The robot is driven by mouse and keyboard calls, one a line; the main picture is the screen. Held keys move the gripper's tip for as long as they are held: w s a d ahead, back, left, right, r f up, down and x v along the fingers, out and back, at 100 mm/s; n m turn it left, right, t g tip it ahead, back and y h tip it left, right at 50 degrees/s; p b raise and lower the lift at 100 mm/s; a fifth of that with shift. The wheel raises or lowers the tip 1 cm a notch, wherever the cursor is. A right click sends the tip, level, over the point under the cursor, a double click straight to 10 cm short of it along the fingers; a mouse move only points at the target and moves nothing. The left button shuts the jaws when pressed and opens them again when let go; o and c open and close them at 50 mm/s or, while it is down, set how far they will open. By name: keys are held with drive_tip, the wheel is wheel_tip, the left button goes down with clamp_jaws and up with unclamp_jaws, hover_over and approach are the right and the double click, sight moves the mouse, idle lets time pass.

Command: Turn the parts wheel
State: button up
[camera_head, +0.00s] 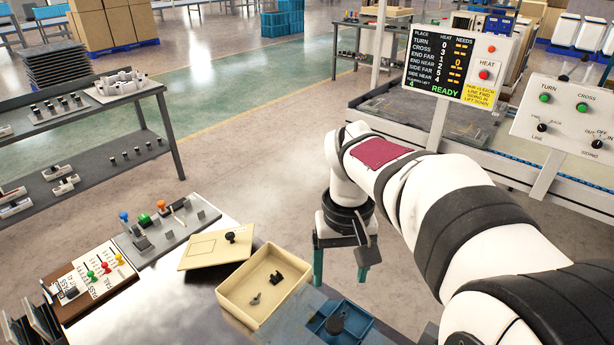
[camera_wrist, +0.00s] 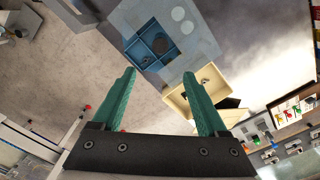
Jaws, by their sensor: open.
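I cannot identify a parts wheel with certainty. A blue tray (camera_head: 316,328) with a dark round knob-like piece (camera_head: 336,324) stands at the bottom edge of the head view, partly cut off. In the wrist view the blue tray (camera_wrist: 134,47) shows compartments and a dark round piece (camera_wrist: 159,46), on a blue-grey plate (camera_wrist: 197,38) with pale discs. My gripper (camera_head: 340,265) has two green fingers, points down and is open and empty. It hangs beyond the bench edge over the floor in the head view. In the wrist view my gripper (camera_wrist: 160,74) shows its fingers wide apart.
A cream box (camera_head: 236,295) with small dark parts and its lid (camera_head: 206,252) lie left of the tray. A fixture board (camera_head: 170,232) and a pass/fail board (camera_head: 98,273) stand farther left. A heat sign (camera_head: 452,65) and a TURN/CROSS panel (camera_head: 566,120) stand at right.

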sight(335, 324)
wheel_tip(335, 324, down, 15)
drive_tip(key=shift+s+f, duration=0.1)
clamp_jaws()
idle(0.4)
idle(1.0)
